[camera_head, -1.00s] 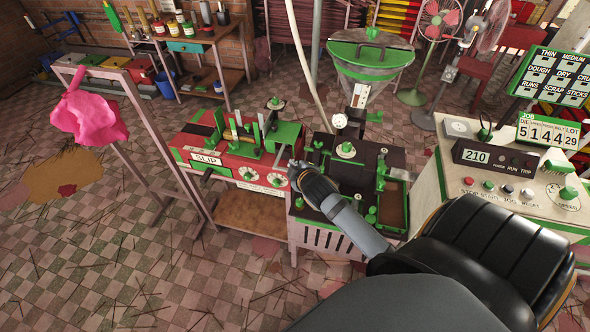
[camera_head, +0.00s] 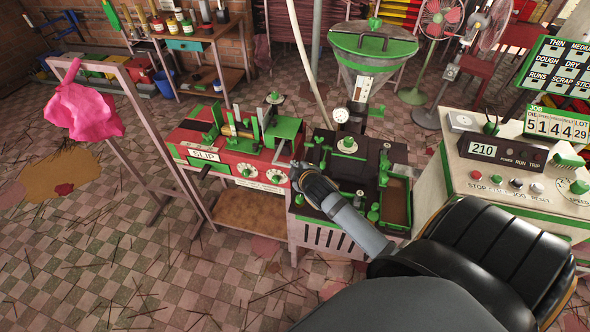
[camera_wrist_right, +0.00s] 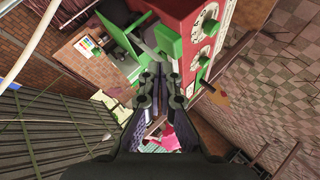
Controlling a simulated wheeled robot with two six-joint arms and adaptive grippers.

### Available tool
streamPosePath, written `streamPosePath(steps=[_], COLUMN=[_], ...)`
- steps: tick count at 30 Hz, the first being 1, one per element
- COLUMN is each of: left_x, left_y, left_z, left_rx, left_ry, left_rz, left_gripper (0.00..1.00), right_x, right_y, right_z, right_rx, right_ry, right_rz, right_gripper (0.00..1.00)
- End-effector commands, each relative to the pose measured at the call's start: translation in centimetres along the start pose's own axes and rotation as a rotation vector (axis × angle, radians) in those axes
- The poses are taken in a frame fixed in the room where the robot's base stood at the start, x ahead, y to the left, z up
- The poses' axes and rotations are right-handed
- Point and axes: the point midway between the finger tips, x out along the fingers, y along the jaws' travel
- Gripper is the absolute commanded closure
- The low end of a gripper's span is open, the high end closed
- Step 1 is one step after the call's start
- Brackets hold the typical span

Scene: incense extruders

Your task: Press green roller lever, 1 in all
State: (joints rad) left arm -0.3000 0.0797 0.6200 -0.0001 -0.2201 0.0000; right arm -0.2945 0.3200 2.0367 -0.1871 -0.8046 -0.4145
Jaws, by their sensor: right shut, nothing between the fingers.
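My right gripper (camera_head: 298,172) is shut and empty. It is at the front right corner of the red machine marked SLIP (camera_head: 213,166), beside the dark-topped machine (camera_head: 352,170). Green uprights and a green block (camera_head: 284,129) stand on the red machine, with a slanted grey bar at its right end. In the right wrist view the closed fingers (camera_wrist_right: 156,76) point toward a green block (camera_wrist_right: 166,42) on the red machine; a small green handle (camera_wrist_right: 203,70) is to their right. I cannot tell which green part is the roller lever, or whether the fingers touch anything. My left gripper is out of view.
A control panel (camera_head: 470,188) stands at the right, and a hopper (camera_head: 372,45) rises behind the dark-topped machine. A rack with a pink cloth (camera_head: 85,110) is at the left. The tiled floor (camera_head: 110,250) in front is mostly open, with scattered sticks.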

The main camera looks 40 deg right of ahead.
Motion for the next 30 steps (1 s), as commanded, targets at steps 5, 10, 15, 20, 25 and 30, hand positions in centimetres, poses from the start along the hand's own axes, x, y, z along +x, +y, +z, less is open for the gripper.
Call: streamPosePath(steps=[5,10,15,20,25,30], left_x=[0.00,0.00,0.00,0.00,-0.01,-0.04], left_y=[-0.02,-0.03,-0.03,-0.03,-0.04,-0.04], left_z=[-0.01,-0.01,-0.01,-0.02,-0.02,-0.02], left_rx=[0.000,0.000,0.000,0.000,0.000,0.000], left_ry=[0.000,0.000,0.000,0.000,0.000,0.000], left_rz=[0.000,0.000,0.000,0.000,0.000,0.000], left_gripper=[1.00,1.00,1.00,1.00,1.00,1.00], right_x=[0.00,0.00,0.00,0.00,0.15,0.56], right_y=[-0.01,-0.01,-0.01,-0.01,-0.12,-0.41], right_z=[0.00,0.00,0.00,0.00,0.12,0.42], right_rx=[0.000,0.000,0.000,0.000,0.000,0.000], right_ry=[0.000,0.000,0.000,0.000,-0.001,-0.001], right_rz=[0.000,0.000,0.000,0.000,0.000,-0.001], right_gripper=[1.00,1.00,1.00,1.00,1.00,1.00])
